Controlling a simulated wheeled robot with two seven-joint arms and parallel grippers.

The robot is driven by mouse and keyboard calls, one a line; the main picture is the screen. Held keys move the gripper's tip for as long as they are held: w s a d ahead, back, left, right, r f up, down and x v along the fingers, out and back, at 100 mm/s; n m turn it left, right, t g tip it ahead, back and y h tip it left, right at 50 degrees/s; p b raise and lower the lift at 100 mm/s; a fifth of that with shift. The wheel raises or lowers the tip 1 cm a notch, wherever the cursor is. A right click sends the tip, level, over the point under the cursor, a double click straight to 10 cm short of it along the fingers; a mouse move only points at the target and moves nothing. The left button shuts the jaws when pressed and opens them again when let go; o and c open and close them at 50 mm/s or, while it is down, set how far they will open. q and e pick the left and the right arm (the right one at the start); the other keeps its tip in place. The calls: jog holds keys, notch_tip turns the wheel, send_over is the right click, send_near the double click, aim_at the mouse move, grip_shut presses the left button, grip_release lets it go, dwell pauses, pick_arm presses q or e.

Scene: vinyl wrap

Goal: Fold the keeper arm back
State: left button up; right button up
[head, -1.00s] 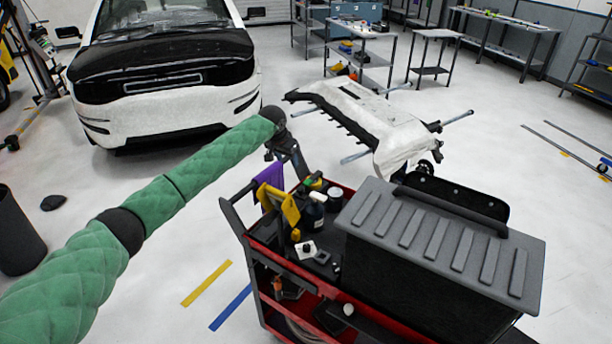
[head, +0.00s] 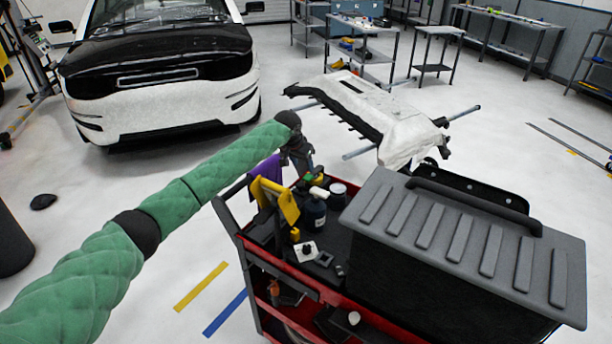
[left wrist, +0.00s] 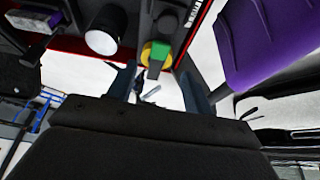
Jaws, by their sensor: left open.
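My left gripper (head: 298,158) hangs over the far left edge of the red and black tool cart, pointing down. In the left wrist view its two fingers (left wrist: 160,88) are apart. A small green, yellow and grey fitting (left wrist: 158,54) at the cart edge shows just beyond and between them. The same green and yellow spot appears by the gripper in the head view (head: 314,178). I cannot tell whether this fitting is the keeper arm, nor how it is folded. No contact with the fingers is clear. My right gripper is not in view.
A purple cloth (left wrist: 262,38) hangs close beside the gripper. A yellow cloth (head: 275,200), a dark bottle (head: 313,214) and a large grey-lidded bin (head: 470,235) are on the cart. A white bumper on a stand (head: 375,110) is behind; a car (head: 160,75) stands left.

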aim_at(307, 177)
pick_arm(q)
jog(key=shift+p+x, duration=1)
jog(key=shift+x, duration=2.5)
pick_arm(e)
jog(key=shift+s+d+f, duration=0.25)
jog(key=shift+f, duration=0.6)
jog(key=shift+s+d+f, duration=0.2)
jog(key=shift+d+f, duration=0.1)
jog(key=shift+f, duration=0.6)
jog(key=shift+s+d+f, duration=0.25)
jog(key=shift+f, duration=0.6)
pick_arm(q)
grip_shut()
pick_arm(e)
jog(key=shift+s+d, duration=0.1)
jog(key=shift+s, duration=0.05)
